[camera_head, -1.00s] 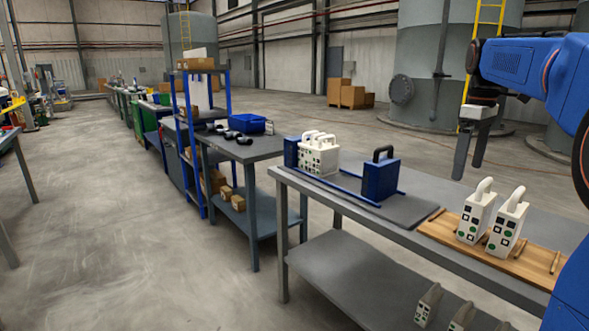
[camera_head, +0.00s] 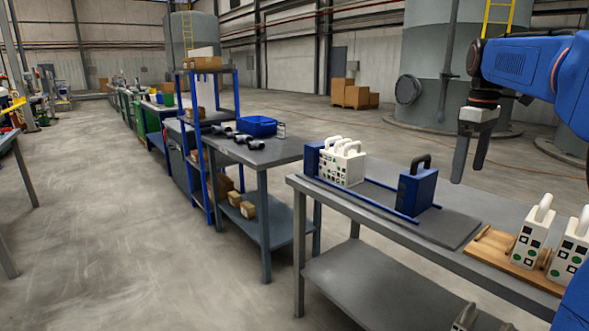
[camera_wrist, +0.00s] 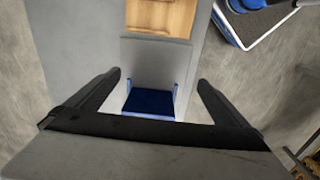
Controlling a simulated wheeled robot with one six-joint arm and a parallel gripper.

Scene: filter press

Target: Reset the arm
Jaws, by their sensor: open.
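My gripper (camera_head: 472,157) hangs from my blue arm at the right of the head view, fingers pointing down. It is open and empty, raised over the far side of the grey workbench (camera_head: 365,222). In the wrist view my gripper (camera_wrist: 158,95) shows two spread black fingers with nothing between them. Below them lie the bench top and a dark blue block between blue rails (camera_wrist: 147,102). In the head view the filter press stands on the bench: a blue end block (camera_head: 416,188) with a black handle, and several white plates (camera_head: 342,162) at the far end.
A wooden rack (camera_head: 490,244) on the bench's right holds two white handled plates (camera_head: 533,232). A second table (camera_head: 268,153) with a blue bin (camera_head: 252,125) and dark pipe fittings stands to the left.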

